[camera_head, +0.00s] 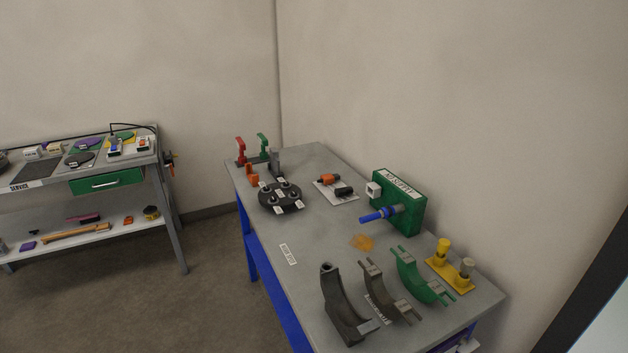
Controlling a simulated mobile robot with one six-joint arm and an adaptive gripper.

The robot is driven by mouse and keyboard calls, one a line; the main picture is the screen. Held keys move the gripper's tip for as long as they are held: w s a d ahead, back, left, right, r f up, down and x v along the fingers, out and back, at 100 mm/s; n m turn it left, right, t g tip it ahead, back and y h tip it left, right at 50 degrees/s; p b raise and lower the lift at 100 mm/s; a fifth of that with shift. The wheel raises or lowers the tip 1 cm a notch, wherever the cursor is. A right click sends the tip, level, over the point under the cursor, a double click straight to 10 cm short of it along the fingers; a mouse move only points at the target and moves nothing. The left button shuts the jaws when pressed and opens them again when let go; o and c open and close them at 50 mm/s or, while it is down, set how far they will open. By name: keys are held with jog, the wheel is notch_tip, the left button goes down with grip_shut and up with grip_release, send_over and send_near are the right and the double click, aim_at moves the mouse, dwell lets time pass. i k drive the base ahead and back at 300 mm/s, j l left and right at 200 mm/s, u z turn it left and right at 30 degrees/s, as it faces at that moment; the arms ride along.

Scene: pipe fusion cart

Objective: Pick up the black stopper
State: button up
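A small black piece (344,191) lies on a white plate (349,199) toward the back of the grey-topped table. It may be the black stopper, but it is too small to be sure. An orange and dark piece (329,179) lies beside it on the same plate. A round black holder (281,204) with several white labels stands to the left of the plate. Its sockets are too small to tell what they hold. My gripper is not in view.
A green air supply box (398,205) with a blue handle stands at the table's right. Curved black (340,308), dark grey (386,292) and green (417,279) pieces occupy the front. Red and green clamps (252,152) stand at the back. The middle left tabletop is fairly clear.

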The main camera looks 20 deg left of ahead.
aim_at(344, 191)
jog(key=i+j, duration=0.1)
jog(key=j, duration=0.55)
jog(key=i+j, duration=0.1)
jog(key=j, duration=0.55)
jog(key=i+j, duration=0.1)
jog(key=j, duration=0.6)
jog(key=i+j, duration=0.1)
jog(key=j, duration=0.55)
jog(key=i+j, duration=0.1)
jog(key=j, duration=0.55)
jog(key=i+j, duration=0.2)
jog(key=i, duration=0.25)
jog(key=i+j, duration=0.15)
jog(key=i, duration=0.25)
jog(key=i+j+z, duration=0.1)
jog(key=i, duration=0.35)
jog(key=j, duration=0.1)
